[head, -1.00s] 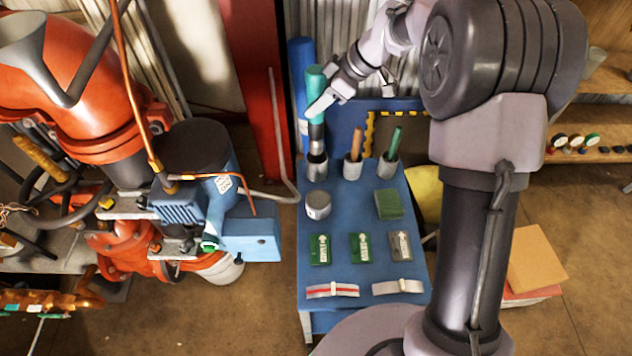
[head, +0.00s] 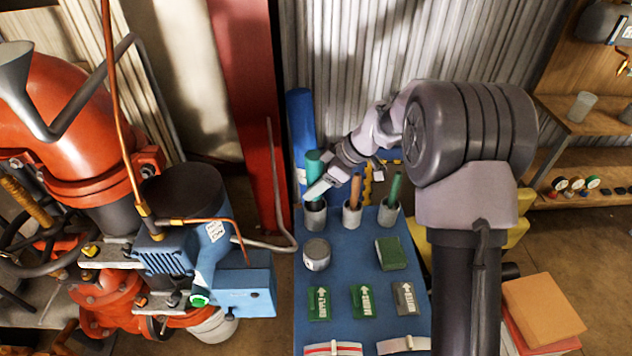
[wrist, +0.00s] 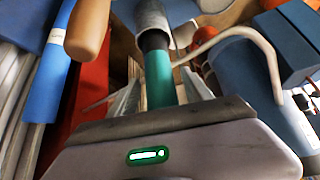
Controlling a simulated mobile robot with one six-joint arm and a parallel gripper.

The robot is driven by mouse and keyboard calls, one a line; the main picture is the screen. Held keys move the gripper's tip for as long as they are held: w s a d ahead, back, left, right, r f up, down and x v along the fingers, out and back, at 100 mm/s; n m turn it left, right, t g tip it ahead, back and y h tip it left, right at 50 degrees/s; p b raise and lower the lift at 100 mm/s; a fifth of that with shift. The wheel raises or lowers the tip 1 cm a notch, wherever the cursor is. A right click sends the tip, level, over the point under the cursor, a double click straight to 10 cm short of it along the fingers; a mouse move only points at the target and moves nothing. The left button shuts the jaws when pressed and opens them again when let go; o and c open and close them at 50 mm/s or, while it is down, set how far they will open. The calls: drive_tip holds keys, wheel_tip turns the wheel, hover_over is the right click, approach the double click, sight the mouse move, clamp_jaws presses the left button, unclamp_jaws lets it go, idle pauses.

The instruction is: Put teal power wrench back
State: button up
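The teal power wrench (head: 313,161) stands upright, its dark lower end inside the left grey cup (head: 315,217) on the blue bench (head: 345,250). In the wrist view its teal handle (wrist: 160,78) lies between my fingers, and its dark end enters the cup mouth (wrist: 152,16). My gripper (head: 319,188) reaches in from the right and appears shut on the handle just above the cup. The cup hides the wrench's tip, so I cannot tell whether it touches the bottom.
Close to the right, two cups hold a brown-handled tool (head: 356,186) and a green-handled tool (head: 395,187). A round tin (head: 317,254), a green block (head: 390,254) and label plates lie in front. Red and blue pump machinery (head: 190,240) stands left. A blue cylinder (head: 299,120) stands behind.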

drive_tip(key=p+v, duration=0.3)
drive_tip(key=v, duration=0.9)
drive_tip(key=s+r+m+h, duration=0.1)
drive_tip(key=s+r+m, duration=0.3)
drive_tip(key=s+r, duration=0.3)
drive_tip(key=s+d+r+m+t+h, duration=0.1)
drive_tip(key=s+r+m+t+h, duration=0.1)
drive_tip(key=s+m, duration=1.3)
drive_tip(key=s+t+h, duration=0.1)
drive_tip(key=s, duration=0.8)
drive_tip(key=shift+r+t+h, duration=0.2)
drive_tip(key=shift+t+h, duration=0.1)
drive_tip(key=shift+d+f+b, duration=0.1)
drive_tip(key=shift+f+b, duration=0.6)
drive_tip(key=shift+f, duration=0.1)
